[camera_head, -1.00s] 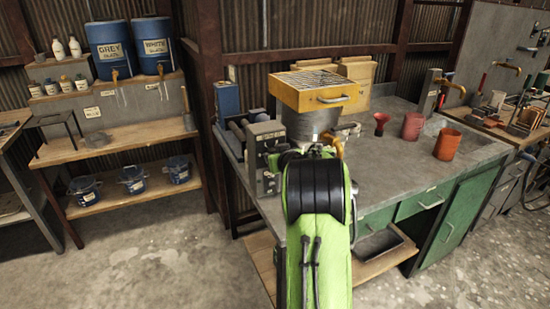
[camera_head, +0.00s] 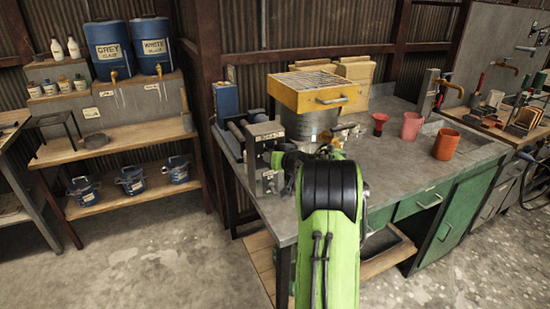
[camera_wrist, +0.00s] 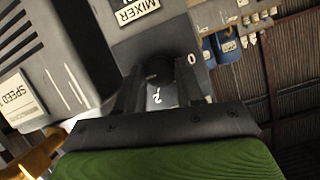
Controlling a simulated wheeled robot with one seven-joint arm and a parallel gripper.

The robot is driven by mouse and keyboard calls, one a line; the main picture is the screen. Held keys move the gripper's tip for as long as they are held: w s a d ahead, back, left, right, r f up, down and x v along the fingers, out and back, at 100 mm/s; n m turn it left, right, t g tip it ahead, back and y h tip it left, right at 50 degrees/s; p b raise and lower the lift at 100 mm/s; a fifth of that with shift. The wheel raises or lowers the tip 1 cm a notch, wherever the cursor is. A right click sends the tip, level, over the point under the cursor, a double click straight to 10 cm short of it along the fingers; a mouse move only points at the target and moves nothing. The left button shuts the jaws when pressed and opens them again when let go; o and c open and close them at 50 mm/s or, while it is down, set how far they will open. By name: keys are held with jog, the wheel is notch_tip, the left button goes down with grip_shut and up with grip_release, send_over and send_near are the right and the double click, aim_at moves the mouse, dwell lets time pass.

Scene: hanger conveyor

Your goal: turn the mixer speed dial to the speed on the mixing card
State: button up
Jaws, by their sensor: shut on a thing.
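The grey mixer box (camera_head: 265,138) stands at the left end of the bench, under a label reading MIXER (camera_wrist: 136,9) in the wrist view. The dark round speed dial (camera_wrist: 160,72) sits between the two fingers of my gripper (camera_wrist: 158,88), which is shut on it. A white 0 shows beside the right finger and a white 2 below the dial. The dial's pointer is hidden, so its setting cannot be told. A pale label reading SPEED (camera_wrist: 18,98) is at the left of the wrist view. I cannot make out a mixing card's speed.
A yellow drawer-like box (camera_head: 320,92) rests above a metal bucket behind my arm. Shelves with blue glaze drums (camera_head: 109,50) are at left.

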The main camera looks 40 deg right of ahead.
jog(key=o, duration=1)
jog(key=shift+f, duration=0.15)
jog(key=shift+o, duration=0.2)
jog(key=v, duration=1.5)
jog(key=shift+s+a, duration=0.15)
jog(key=shift+s, duration=0.2)
jog(key=s+a+r+n+g+y+p, duration=0.1)
jog(key=a+r+n+g+y+p, duration=0.15)
jog(key=a, duration=0.95)
jog(key=s+a+r+n+g+y+p, duration=0.1)
jog(key=s+a+r+n+p, duration=0.15)
jog(key=a, duration=0.85)
jog(key=s+a+g+p, duration=0.1)
jog(key=s+a, duration=0.3)
jog(key=s, duration=0.4)
jog(key=s+a+f+g+p, duration=0.1)
jog(key=s+a+g+p, duration=0.1)
jog(key=s, duration=0.6)
jog(key=a+g, duration=0.1)
jog(key=a, duration=0.1)
jog(key=shift+a, duration=0.35)
